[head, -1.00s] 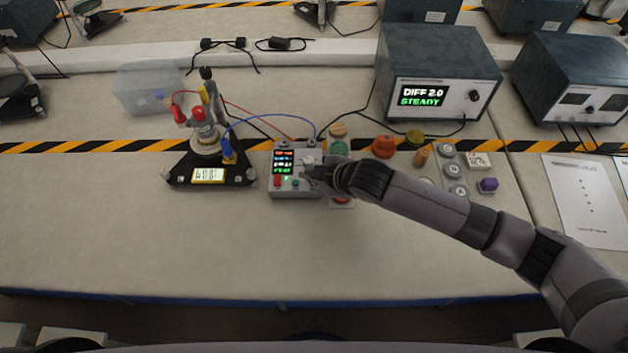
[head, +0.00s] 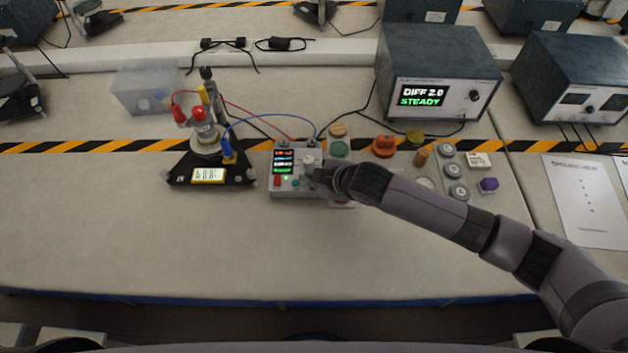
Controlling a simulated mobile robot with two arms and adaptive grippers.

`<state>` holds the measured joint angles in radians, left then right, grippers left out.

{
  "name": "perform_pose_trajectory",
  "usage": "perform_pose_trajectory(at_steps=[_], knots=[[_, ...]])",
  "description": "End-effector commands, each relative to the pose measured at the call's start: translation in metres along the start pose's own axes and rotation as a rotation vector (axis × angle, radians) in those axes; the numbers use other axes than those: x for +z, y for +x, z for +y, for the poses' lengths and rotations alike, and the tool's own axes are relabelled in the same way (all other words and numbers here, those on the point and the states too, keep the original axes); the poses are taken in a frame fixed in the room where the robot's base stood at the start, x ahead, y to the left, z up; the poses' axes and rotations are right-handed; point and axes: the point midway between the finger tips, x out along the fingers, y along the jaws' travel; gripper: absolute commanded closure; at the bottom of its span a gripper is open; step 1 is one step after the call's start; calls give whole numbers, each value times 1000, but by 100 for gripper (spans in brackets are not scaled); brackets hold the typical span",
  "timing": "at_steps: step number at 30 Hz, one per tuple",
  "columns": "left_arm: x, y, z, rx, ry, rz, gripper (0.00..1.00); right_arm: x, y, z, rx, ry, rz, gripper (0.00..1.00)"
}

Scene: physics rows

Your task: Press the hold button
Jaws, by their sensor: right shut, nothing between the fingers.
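A small grey control box (head: 309,190) stands at the middle of the bench. It has a lit display (head: 283,161), a round grey knob (head: 309,160), a red button or switch (head: 278,181) and a small teal button (head: 296,183). I cannot read which one is the hold button. My right gripper (head: 318,174) is shut and empty at the right part of the box's top face, beside the knob. I cannot tell whether its tips touch the box. My left gripper is not in view.
A black instrument (head: 240,178) with red and blue leads stands left of the box. A large unit (head: 440,60) reading "DIFF 2.0 STEADY" is behind right. Coloured knobs and grey weights lie to the right, including an orange one (head: 384,146). The front bench is clear.

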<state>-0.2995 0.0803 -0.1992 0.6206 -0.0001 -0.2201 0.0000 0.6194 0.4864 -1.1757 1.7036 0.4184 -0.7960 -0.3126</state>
Motion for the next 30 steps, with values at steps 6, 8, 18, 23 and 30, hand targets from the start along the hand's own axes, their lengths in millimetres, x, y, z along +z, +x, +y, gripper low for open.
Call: perform_pose_trajectory(at_steps=[6,8,18,23,30], knots=[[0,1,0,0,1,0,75,2,2,-2,0,0,0,100],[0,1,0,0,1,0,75,2,3,-2,0,0,0,100],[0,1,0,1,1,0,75,3,4,-3,0,0,0,100],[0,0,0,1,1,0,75,2,3,-2,-1,0,-1,100],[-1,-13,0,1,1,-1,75,-4,-5,4,0,0,0,100]])
